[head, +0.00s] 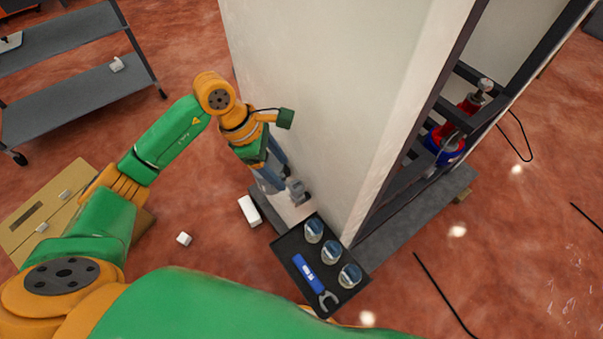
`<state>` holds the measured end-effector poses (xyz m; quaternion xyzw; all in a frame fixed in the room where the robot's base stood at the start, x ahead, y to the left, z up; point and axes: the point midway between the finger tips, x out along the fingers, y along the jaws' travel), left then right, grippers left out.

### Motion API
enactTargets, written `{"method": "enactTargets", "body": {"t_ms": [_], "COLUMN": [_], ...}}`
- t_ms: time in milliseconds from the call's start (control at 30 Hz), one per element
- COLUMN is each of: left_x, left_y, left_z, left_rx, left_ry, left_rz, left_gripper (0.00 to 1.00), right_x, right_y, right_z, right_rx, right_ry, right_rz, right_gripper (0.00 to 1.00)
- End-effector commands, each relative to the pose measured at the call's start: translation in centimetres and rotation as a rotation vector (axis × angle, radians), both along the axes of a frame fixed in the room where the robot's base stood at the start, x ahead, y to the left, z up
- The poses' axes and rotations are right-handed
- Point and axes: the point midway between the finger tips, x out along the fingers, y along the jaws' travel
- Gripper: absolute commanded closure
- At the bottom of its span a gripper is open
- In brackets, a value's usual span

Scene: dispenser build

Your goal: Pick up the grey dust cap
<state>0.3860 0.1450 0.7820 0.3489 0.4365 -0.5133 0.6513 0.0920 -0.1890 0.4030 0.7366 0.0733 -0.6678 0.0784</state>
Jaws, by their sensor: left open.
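I cannot clearly pick out a grey dust cap in the head view. My left gripper (297,192) hangs low beside the white panel, just above the far end of the black tray (346,297). It is open. Its fingers are small here, and I cannot tell whether anything lies between or under them. The tray holds three clear glass jars (331,252) in a row and a blue-handled tool (308,274) with a grey open-jawed head. My right gripper is not in view.
A tall white cabinet (310,80) stands close beside my left arm. Its open side shows a red and blue part (445,143). A white block (249,211) and white cube (184,239) lie left of the tray. Cardboard boxes (70,195) and a grey shelf cart (85,95) stand left.

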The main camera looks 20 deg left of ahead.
Motion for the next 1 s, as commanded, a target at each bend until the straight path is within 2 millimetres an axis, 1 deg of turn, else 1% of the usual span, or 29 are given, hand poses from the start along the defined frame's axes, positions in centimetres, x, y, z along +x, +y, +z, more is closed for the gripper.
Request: {"method": "enactTargets", "body": {"t_ms": [133,233,300,400,533,567,600,667,700,767,800,833,1000], "left_x": [0.2,0.5,0.6,0.7,0.7,0.7,0.7,0.7,0.7,0.8,0.8,0.8,0.8], "left_y": [-1.1,-1.8,-2.2,-2.3,-2.3,-2.3,-2.3,-2.3,-2.3,-2.3,-2.3,-2.3,-2.3], "left_z": [-2.2,-4.2,-5.1,-5.5,-5.5,-5.5,-5.5,-5.5,-5.5,-5.5,-5.5,-5.5,-5.5], "left_rx": [-0.006,-0.008,-0.007,-0.006,-0.007,-0.007,-0.007,-0.007,-0.007,-0.007,-0.008,-0.008,-0.008], "left_ry": [0.009,0.008,0.007,0.004,0.004,0.004,0.004,0.004,0.004,0.003,0.003,0.003,0.002], "left_rz": [0.001,0.002,0.003,0.001,0.002,0.002,0.002,0.003,0.003,0.003,0.003,0.003,0.005], "left_gripper": [0.30,0.30,0.30,0.30,0.30,0.33,0.44,0.60,0.71,0.87,0.98,1.00,1.00], "right_x": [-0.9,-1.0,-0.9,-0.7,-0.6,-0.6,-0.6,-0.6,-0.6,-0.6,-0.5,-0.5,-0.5], "right_y": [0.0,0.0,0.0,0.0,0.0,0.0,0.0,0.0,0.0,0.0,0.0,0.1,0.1], "right_z": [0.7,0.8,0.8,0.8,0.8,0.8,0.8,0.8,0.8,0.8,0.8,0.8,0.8], "right_rx": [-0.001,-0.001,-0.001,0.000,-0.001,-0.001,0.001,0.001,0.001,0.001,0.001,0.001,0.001], "right_ry": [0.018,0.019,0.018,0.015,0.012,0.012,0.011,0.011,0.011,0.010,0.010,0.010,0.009], "right_rz": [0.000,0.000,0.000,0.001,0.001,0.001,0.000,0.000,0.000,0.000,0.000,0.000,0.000], "right_gripper": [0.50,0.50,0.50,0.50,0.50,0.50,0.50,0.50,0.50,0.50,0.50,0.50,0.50]}}
